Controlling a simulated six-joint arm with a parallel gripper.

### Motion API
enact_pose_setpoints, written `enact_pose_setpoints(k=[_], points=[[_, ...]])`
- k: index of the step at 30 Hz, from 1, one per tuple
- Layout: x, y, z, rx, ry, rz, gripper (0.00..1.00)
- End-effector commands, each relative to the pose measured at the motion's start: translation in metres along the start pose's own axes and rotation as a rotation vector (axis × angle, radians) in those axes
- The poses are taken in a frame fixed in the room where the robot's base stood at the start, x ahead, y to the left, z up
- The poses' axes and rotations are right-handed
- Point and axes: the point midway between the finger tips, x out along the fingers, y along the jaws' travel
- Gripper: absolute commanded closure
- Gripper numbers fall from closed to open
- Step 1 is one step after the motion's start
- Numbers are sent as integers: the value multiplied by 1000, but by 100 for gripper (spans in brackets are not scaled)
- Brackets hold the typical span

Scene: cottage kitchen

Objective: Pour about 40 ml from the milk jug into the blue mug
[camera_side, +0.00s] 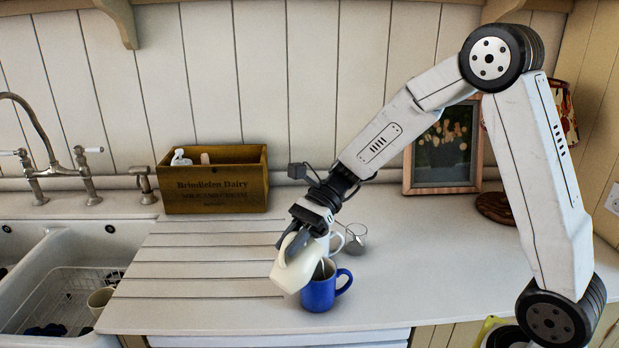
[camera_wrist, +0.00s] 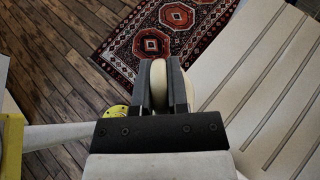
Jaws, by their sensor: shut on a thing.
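The cream milk jug (camera_side: 294,270) is held in the air, strongly tilted, just above and to the left of the blue mug (camera_side: 318,294) in the side view. My gripper (camera_side: 297,246) is shut on the jug. In the wrist view, a cream part of the jug (camera_wrist: 157,82) shows between the two dark fingers (camera_wrist: 159,92). The blue mug stands upright on the worktop, its handle to the right. A thin pale streak shows at the mug's mouth; I cannot tell for certain whether it is milk. The mug's inside and the milk level are hidden.
A small glass vessel (camera_side: 356,243) stands close behind the mug. A wooden dairy box (camera_side: 214,186) stands at the back, left of centre, and a framed picture (camera_side: 441,180) leans at the back right. The sink (camera_side: 50,262) is at left. The ribbed drainer is clear.

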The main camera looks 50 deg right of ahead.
Motion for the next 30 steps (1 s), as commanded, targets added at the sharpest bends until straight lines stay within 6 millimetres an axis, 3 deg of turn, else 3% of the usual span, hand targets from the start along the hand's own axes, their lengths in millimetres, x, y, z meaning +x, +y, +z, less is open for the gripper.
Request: enact_pose_setpoints(k=[30], points=[[12, 0, 9, -1, -37, 1, 100]])
